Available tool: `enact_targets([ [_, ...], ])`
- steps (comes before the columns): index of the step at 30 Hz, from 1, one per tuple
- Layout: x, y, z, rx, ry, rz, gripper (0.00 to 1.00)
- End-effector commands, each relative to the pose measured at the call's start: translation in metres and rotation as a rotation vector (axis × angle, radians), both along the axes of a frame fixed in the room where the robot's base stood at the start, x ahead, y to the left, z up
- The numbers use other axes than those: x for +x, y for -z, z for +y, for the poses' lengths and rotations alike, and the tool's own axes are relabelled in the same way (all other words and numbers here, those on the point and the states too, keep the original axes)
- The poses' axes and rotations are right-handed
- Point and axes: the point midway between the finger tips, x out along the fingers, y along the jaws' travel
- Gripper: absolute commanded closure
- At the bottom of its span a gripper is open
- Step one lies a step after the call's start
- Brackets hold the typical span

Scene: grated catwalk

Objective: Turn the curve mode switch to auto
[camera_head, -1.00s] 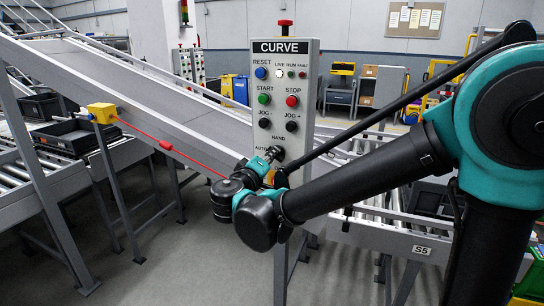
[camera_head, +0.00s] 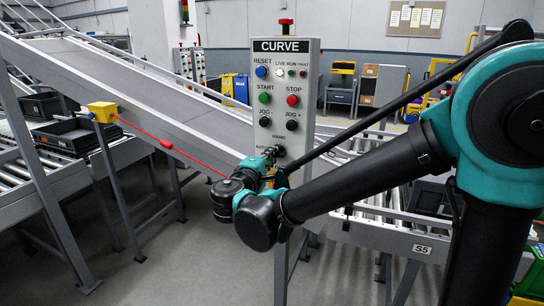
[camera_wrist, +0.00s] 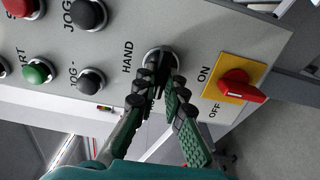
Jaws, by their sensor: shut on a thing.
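The curve mode switch is a black knob in a silver ring (camera_wrist: 160,55) low on the grey CURVE panel (camera_head: 311,130). HAND and AUTO are lettered beside it in the head view; in the wrist view HAND shows left of the knob and AUTO is hidden. My gripper (camera_wrist: 163,82) has its two fingers closed on either side of the knob. It also shows at the switch in the head view (camera_head: 271,152). The fingers cover most of the knob, so I cannot tell which mark it points to.
A red rotary handle (camera_wrist: 238,86) on a yellow ON/OFF plate sits close to the fingers. Black jog buttons (camera_wrist: 91,81) and a green start button (camera_wrist: 38,71) are on the other side. Sloping conveyor (camera_head: 150,85) and a red pull cord (camera_head: 140,131) lie left of the panel.

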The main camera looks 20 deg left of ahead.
Motion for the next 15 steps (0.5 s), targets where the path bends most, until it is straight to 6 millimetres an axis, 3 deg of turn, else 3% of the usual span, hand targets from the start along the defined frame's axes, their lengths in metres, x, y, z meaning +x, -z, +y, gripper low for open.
enact_targets([
  [11,-0.0005,0.0007,0.0005,-0.003,-0.002,0.002,1.00],
  [12,-0.0005,0.0007,0.0005,-0.003,-0.002,0.002,0.85],
  [15,-0.0004,0.0005,0.0004,-0.002,-0.002,0.001,0.73],
])
